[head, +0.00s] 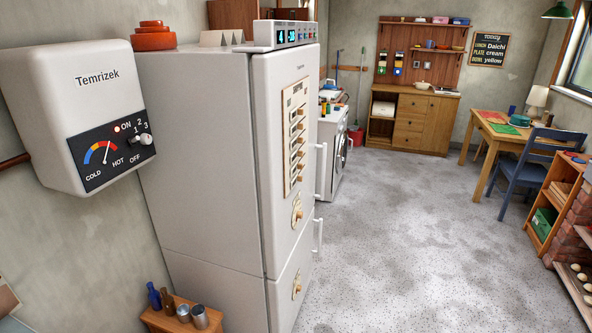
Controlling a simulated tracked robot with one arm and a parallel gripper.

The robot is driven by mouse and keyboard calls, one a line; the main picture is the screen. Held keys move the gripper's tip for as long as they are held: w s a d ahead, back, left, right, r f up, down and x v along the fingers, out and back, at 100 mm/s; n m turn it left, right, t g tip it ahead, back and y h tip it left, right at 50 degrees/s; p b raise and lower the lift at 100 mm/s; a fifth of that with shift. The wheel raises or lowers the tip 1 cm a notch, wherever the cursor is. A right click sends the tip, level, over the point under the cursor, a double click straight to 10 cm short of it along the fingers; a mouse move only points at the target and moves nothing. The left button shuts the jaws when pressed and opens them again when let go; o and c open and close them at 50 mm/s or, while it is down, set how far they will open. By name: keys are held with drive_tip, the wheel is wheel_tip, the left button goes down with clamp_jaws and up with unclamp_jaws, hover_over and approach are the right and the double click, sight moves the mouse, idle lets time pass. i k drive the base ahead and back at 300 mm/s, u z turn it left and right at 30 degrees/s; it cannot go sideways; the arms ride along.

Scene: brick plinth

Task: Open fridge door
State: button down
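The fridge (200,150) is a tall off-white unit standing left of the middle, seen from its side and front. Its upper door (273,110) and lower door (291,283) look shut. A vertical white handle (321,171) stands out from the far edge of the upper door, and another handle (318,238) from the lower one. A wooden panel with several pegs and a round dial are on the upper door. A digital display (290,36) sits on top. My gripper is not in view.
A white heater box (60,110) hangs on the left wall. A small wooden stand (182,325) with bottles and cans is low beside the fridge. Grey floor (410,240) is clear right of the fridge. A brick shelf, desk and blue chair (527,170) stand right.

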sight(282, 80)
drive_tip(key=z, duration=0.5)
drive_tip(key=i, duration=1.45)
drive_tip(key=z, duration=0.5)
drive_tip(key=i, duration=1.3)
drive_tip(key=u, duration=0.6)
drive_tip(key=i, duration=1.1)
drive_tip(key=u, duration=0.45)
